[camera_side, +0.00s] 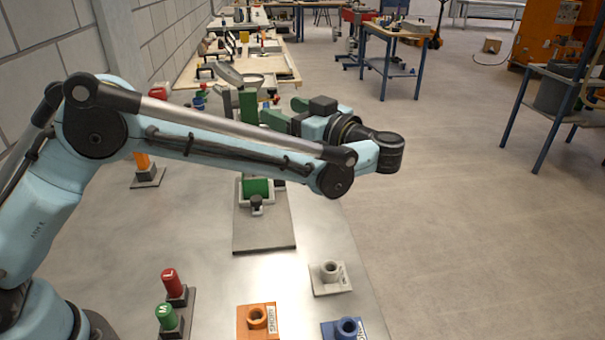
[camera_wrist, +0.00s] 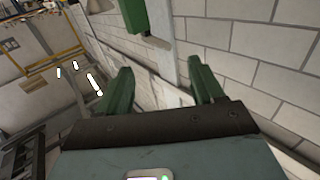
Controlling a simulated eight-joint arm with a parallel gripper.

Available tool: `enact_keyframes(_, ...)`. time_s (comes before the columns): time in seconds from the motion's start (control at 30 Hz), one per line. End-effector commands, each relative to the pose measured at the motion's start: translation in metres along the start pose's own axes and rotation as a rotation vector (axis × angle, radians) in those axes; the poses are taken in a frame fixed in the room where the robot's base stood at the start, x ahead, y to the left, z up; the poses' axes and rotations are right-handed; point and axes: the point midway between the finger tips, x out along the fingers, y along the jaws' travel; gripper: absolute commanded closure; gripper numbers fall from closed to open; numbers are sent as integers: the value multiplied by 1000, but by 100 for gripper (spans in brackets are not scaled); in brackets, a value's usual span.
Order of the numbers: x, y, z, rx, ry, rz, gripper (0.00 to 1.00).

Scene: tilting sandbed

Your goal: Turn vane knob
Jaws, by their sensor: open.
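My gripper (camera_side: 287,112) points left in the side view, at the height of the upper part of a stand (camera_side: 249,105) with a green upright piece. Its green fingers are spread and empty; the wrist view shows the gripper (camera_wrist: 162,80) with a clear gap between them. A green piece (camera_wrist: 136,14) shows beyond the gap at the top of that view, apart from the fingers. Low on the stand's grey base (camera_side: 264,236) are a green block (camera_side: 257,186) and a small dark knob-like piece (camera_side: 257,204). I cannot tell which part is the vane knob. My forearm hides the stand's middle.
A grey dish (camera_side: 224,73) tops the stand. The table's right edge lies below my wrist.

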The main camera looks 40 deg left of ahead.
Motion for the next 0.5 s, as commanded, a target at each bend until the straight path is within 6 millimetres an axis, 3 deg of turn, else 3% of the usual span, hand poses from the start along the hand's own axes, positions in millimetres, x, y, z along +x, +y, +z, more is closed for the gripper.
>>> enact_keyframes(0.1, 0, 0, 47, 1, 0, 0, 33)
enact_keyframes(0.2, 0, 0, 75, 2, 0, 0, 33)
enact_keyframes(0.33, 1, 0, 92, 2, -1, 0, 33)
enact_keyframes(0.5, 12, 0, 95, 3, -1, -3, 33)
